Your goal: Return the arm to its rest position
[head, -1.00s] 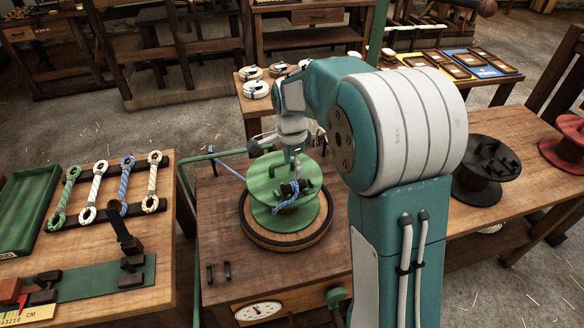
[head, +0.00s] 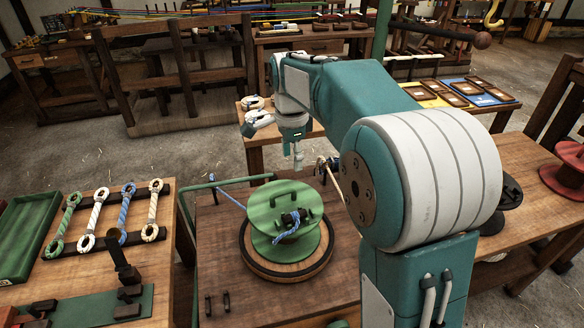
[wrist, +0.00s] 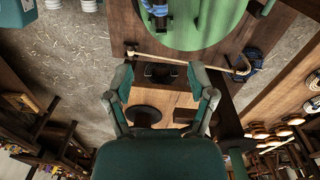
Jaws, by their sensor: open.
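My gripper (head: 299,160) hangs above the workbench, behind and above the green spool (head: 286,222). In the wrist view my gripper (wrist: 163,88) shows two fingers spread apart with nothing between them. The green spool stands on a round wooden turntable (head: 262,262) and has a blue rope knotted at its hub. It also shows at the top of the wrist view (wrist: 190,25). My arm reaches over the bench from the right, its elbow raised.
A left table holds several looped rope samples (head: 122,212) and a green tray (head: 25,235). A black spool (head: 510,192) and a red spool (head: 566,172) stand on the right bench. A green post (head: 377,30) rises behind my arm. Rope coils (head: 253,102) lie behind.

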